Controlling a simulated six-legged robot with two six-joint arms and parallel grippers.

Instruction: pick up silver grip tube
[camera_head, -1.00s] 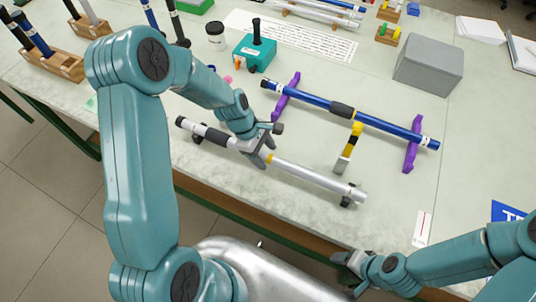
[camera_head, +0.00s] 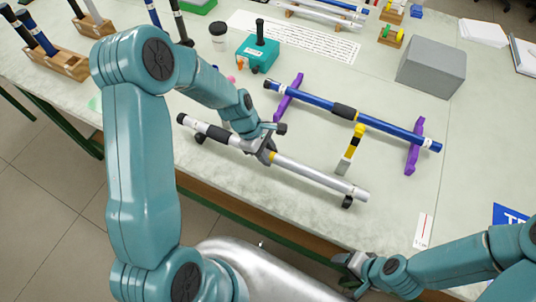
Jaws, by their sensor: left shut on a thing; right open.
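The silver grip tube (camera_head: 318,176) is a long silver rod with a black grip section and black left end. It lies slantwise near the front edge of the table, over small dark supports, one under its right end (camera_head: 347,201). My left gripper (camera_head: 268,154) is shut on the tube around its middle, just right of the black grip section. The jaws hide that part of the tube. I cannot tell whether the tube is clear of its supports. My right gripper (camera_head: 347,262) is open and empty at the table's front edge, apart from the tube.
A blue rod (camera_head: 385,127) rests on two purple holders (camera_head: 415,147) behind the tube. A yellow-and-black tool (camera_head: 351,149) stands between them. A teal box (camera_head: 257,52), a grey box (camera_head: 431,66) and a wooden rack (camera_head: 57,62) stand further back.

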